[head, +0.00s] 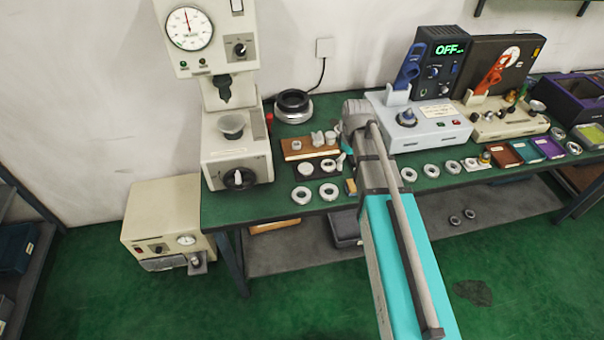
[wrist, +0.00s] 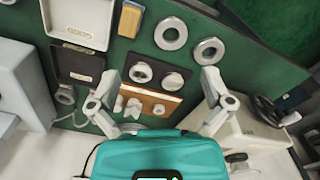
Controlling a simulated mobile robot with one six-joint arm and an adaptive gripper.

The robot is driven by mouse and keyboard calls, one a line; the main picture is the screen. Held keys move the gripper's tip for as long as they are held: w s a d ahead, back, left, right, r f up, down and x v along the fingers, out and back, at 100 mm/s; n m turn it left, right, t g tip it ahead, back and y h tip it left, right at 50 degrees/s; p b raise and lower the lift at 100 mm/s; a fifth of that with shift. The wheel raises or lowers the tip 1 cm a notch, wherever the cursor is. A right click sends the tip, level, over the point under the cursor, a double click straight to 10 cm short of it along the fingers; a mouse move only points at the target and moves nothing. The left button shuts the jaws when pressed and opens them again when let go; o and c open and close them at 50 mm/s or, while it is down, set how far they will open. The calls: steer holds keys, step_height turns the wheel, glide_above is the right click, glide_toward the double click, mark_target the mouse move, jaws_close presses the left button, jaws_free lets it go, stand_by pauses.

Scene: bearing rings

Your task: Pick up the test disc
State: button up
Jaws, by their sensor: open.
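Two pale round discs sit side by side in a black holder (head: 317,175), a left one (head: 305,168) and a right one (head: 328,166). They also show in the wrist view, one at left (wrist: 141,72) and one at right (wrist: 173,81). Either could be the test disc; I cannot tell which. My gripper (wrist: 160,75) is open and empty, its fingers spread on either side of the holder in the picture. The height of the fingers above it is unclear. In the head view my arm hides most of the gripper.
A wooden block (wrist: 158,105) with small pale parts stands beside the holder. Two bearing rings (wrist: 170,33) (wrist: 208,51) lie near the bench edge. A tall press-like tester (head: 235,140) stands left; a grey instrument box (head: 425,130) stands right of my arm.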

steer(key=w+a+f+n+b, duration=0.2)
steer(key=w+a+f+n, duration=0.1)
steer(key=w+a+n, duration=0.6)
steer(key=w+a, duration=0.4)
steer(key=a, duration=0.1)
steer(key=shift+f+b, duration=0.15)
steer(key=shift+b, duration=0.2)
steer(key=shift+s+f, duration=0.1)
steer(key=shift+f, duration=0.05)
steer(key=b, duration=0.9)
glide_above(306, 168)
step_height(306, 168, down, 8)
steer(key=shift+f, duration=0.2)
steer(key=shift+s+f+b, duration=0.1)
steer(key=shift+f+b, duration=2.35)
steer(key=shift+f, duration=0.15)
steer(key=shift+s+r, duration=0.1)
steer(key=shift+s, duration=0.15)
steer(key=c, duration=1.2)
